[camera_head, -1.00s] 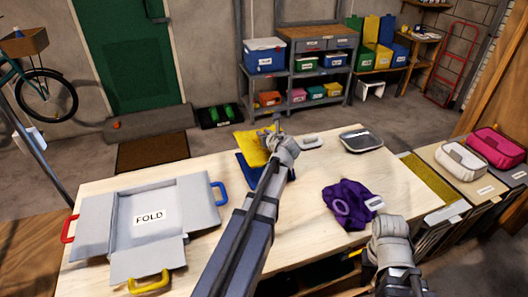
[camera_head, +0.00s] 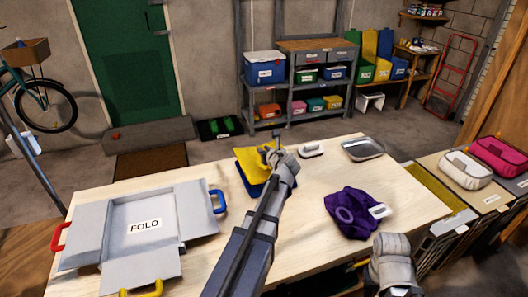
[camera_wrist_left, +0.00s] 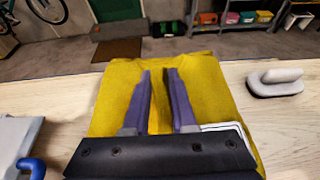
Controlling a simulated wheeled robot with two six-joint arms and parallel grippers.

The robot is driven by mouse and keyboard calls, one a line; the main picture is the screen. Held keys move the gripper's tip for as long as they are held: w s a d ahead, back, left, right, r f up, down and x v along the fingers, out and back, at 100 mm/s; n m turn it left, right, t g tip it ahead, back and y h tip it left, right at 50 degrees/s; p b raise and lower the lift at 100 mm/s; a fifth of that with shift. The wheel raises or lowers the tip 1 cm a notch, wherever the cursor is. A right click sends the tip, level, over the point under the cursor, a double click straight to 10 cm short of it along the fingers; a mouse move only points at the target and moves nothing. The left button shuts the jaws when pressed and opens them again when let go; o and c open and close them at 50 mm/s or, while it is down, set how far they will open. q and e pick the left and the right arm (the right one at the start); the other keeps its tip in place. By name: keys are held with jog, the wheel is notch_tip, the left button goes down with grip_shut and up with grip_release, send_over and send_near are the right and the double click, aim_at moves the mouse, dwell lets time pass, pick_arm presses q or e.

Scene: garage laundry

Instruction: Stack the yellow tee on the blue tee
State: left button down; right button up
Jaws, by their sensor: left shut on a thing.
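The yellow tee (camera_head: 252,164) lies over the blue tee (camera_head: 246,185) at the far edge of the table in the head view. Blue shows along the yellow tee's near edge; the rest of the blue tee is hidden. My left gripper (camera_head: 276,147) is at the yellow tee's right side in this view. In the left wrist view my left gripper (camera_wrist_left: 158,72) is shut on the yellow tee (camera_wrist_left: 215,90), which spreads out around its fingers.
A grey folding board (camera_head: 140,225) with coloured handles lies on the left of the table. A purple cloth (camera_head: 350,213) lies on the right, with a brush (camera_head: 312,150) and a grey tray (camera_head: 362,149) behind it. Bare tabletop lies between.

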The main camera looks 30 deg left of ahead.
pick_arm(q)
jog(key=shift+f+b, duration=0.45)
jog(key=shift+f, duration=0.1)
jog(key=c, duration=0.7)
grip_release()
jog(key=shift+c, duration=0.2)
jog(key=shift+r+p, duration=0.55)
jog(key=shift+p, duration=0.05)
jog(key=p+v, duration=0.4)
jog(key=v, duration=0.8)
jog(key=shift+d+r+p, duration=0.1)
jog(key=shift+r+p, duration=0.05)
jog(key=shift+p, duration=0.2)
